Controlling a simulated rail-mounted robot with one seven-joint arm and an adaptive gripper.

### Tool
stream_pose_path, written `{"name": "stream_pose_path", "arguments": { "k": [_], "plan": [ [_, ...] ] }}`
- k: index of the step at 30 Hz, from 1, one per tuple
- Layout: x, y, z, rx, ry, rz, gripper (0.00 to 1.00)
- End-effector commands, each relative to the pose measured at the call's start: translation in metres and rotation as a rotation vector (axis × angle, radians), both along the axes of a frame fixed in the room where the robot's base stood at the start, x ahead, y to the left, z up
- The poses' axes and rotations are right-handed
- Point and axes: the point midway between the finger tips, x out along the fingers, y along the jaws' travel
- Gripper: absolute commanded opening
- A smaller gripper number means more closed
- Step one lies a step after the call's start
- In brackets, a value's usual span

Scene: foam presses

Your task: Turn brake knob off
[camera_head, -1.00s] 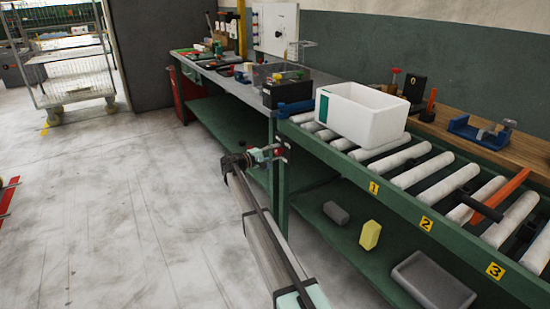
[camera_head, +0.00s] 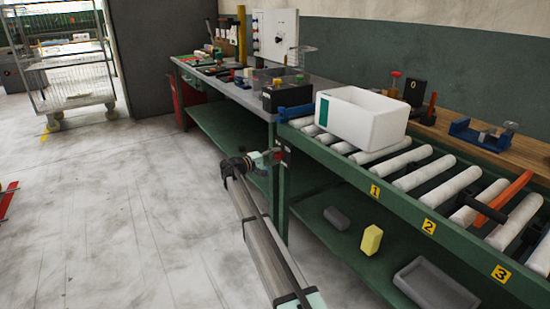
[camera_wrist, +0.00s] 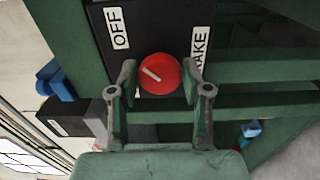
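The red round brake knob (camera_wrist: 161,74) is on a dark panel (camera_wrist: 85,20) in the wrist view. Its white mark points to the upper left. A white OFF label (camera_wrist: 118,28) is up and left of the knob. A second label (camera_wrist: 203,42), partly hidden, reads "RAKE" at the right. My gripper (camera_wrist: 160,67) is open, with one finger on each side of the knob; I cannot tell whether they touch it. In the head view my gripper (camera_head: 266,159) is at the green bench's end post, where the knob is too small to make out clearly.
A roller conveyor (camera_head: 403,202) with a white bin (camera_head: 360,124) runs to the right. A yellow block (camera_head: 371,240) and a grey tray (camera_head: 434,288) lie on the shelf below.

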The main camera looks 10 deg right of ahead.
Motion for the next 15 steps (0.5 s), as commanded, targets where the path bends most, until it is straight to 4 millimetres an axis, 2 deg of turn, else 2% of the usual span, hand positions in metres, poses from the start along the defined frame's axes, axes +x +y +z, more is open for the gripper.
{"name": "stream_pose_path", "arguments": {
  "k": [11,15],
  "plan": [
    [-0.001,0.001,0.0,-0.001,0.002,0.0,0.68],
    [-0.005,0.011,0.0,-0.001,0.002,0.001,0.68]
  ]
}}
